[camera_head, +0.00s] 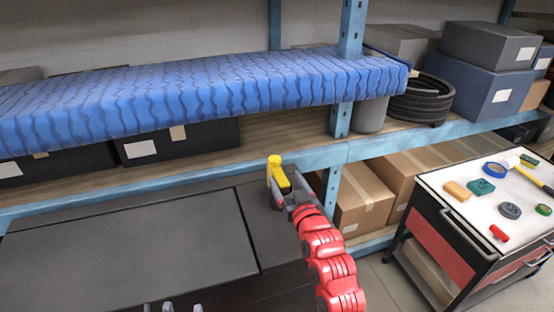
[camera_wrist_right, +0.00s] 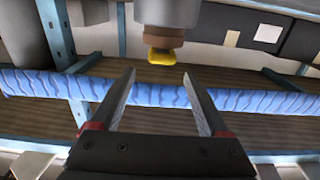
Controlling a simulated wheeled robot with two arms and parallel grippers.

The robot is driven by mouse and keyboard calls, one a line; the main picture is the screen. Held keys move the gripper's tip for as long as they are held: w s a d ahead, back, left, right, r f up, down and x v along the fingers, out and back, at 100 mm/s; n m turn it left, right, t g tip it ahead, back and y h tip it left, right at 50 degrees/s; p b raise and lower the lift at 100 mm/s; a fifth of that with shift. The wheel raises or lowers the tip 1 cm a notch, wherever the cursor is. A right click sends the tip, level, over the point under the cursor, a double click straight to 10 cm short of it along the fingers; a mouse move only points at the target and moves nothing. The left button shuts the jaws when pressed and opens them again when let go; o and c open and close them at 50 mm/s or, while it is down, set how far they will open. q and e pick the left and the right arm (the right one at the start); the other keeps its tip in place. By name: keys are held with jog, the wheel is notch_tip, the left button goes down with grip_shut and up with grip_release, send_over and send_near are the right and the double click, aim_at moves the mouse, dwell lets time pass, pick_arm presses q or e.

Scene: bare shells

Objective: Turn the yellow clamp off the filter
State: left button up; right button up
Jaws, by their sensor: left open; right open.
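The yellow clamp (camera_wrist_right: 159,57) shows in the right wrist view, just past the gap between my right fingertips. It sits against a brown ring at the end of a grey cylinder, apparently the filter (camera_wrist_right: 167,12). In the head view a yellow part (camera_head: 278,174) shows at the end of my red right arm, where the gripper hides most of what is around it. My right gripper (camera_wrist_right: 158,73) is open, with its two fingers apart and nothing between them. Only the grey tips of my left gripper (camera_head: 171,307) show at the bottom edge of the head view; it is open.
A blue-covered upper shelf (camera_head: 200,95) crosses the back, with dark labelled boxes (camera_head: 178,142) below. A dark flat surface (camera_head: 120,245) lies in front.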

aim_at(277, 163)
jog(key=p+x, duration=0.2)
jog(key=x, duration=0.6)
jog(key=shift+w+a, duration=0.1)
jog(key=shift+w, duration=0.25)
grip_shut()
dwell(1.1)
